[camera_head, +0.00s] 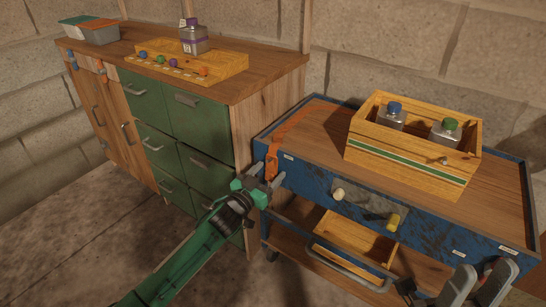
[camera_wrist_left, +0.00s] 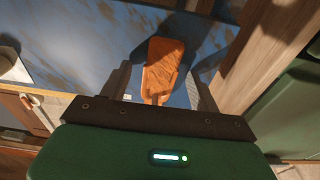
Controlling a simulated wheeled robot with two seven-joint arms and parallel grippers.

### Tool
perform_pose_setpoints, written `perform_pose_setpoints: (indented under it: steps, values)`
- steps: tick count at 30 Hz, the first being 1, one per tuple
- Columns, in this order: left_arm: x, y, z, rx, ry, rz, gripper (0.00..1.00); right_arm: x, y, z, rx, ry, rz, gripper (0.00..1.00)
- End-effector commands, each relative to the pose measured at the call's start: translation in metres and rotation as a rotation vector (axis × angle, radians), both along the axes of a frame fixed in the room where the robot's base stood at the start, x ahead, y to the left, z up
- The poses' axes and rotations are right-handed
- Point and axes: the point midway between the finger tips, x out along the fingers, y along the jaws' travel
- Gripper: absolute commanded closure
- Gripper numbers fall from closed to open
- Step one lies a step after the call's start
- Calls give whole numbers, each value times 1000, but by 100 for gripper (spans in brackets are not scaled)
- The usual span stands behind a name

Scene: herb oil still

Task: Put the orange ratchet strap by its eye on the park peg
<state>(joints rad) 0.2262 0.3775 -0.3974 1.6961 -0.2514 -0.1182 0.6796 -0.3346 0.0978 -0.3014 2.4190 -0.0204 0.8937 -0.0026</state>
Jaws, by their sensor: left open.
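The orange ratchet strap (camera_head: 272,158) hangs down the blue front of the cart near its left corner. Its webbing runs back over the wooden top. In the left wrist view the strap's orange body (camera_wrist_left: 163,66) lies between my fingers, with a gap on both sides; its eye is not clear. My left gripper (camera_head: 267,175) is open at the strap's lower end. A cream peg (camera_head: 338,195) and a yellow peg (camera_head: 392,220) stick out of the cart's front; I cannot tell which is the park peg. My right gripper (camera_head: 477,285) is open and empty at the lower right.
A wooden crate (camera_head: 410,165) with two capped bottles stands on the cart top (camera_head: 325,140). An open wooden drawer or tray (camera_head: 355,245) is below the cart front, with a grey handle bar (camera_head: 345,265). A green-drawered cabinet (camera_head: 200,120) stands close on the left.

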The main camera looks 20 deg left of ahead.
Motion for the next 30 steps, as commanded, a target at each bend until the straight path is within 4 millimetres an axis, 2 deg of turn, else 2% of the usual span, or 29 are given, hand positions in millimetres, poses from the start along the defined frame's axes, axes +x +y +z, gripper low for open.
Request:
perform_pose_setpoints:
  steps: [8,24,30]
  values:
    - [-12,4,-1,-1,1,0,37,0,0,4,0,0,0,64]
    - [-95,34,-9,-1,3,0,37,0,0,20,0,0,0,64]
    - [-118,42,-11,-1,1,0,37,0,0,23,0,0,0,64]
